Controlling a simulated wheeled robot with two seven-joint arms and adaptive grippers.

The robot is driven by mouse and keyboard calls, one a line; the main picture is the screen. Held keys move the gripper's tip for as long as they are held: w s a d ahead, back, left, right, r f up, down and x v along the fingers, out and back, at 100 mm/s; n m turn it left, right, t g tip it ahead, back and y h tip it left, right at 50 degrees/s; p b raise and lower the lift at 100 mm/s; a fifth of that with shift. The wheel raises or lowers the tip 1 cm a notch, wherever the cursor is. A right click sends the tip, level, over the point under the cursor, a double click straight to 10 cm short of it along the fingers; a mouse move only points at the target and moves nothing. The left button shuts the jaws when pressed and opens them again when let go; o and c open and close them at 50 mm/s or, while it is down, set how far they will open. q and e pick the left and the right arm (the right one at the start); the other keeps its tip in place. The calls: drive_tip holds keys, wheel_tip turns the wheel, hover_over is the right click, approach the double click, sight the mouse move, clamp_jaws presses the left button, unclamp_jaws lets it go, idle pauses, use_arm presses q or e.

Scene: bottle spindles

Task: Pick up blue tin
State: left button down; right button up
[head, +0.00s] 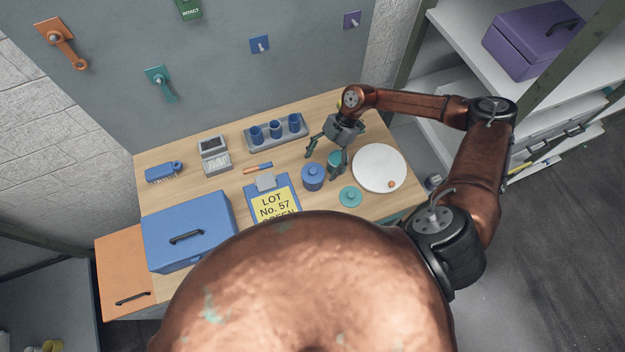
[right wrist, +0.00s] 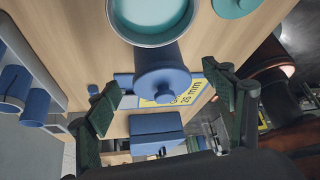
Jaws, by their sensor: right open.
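The blue tin (head: 313,178) stands upright on the wooden table with its knobbed lid on, just right of the clipboard. In the right wrist view the blue tin (right wrist: 163,88) shows between the fingers in the picture, beyond the open teal tin. My right gripper (head: 323,164) is open and empty above the table, close to the blue tin and the teal tin. Its spread fingers also show in the right wrist view (right wrist: 166,98), with no contact visible. Its height above the tin is hard to judge. My left gripper is not in view.
The open teal tin (head: 335,158) stands close behind the blue tin, partly hidden by a finger. Its teal lid (head: 350,196) lies in front. A white round plate (head: 379,163) is right. A rack of blue cups (head: 277,142), clipboard (head: 258,207) and blue box (head: 187,230) are left.

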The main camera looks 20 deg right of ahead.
sight(313, 178)
drive_tip(key=shift+x, duration=0.9)
drive_tip(key=shift+p+x, duration=0.7)
drive_tip(key=shift+x, duration=1.95)
drive_tip(key=shift+w, duration=0.15)
drive_tip(key=c, duration=1.5)
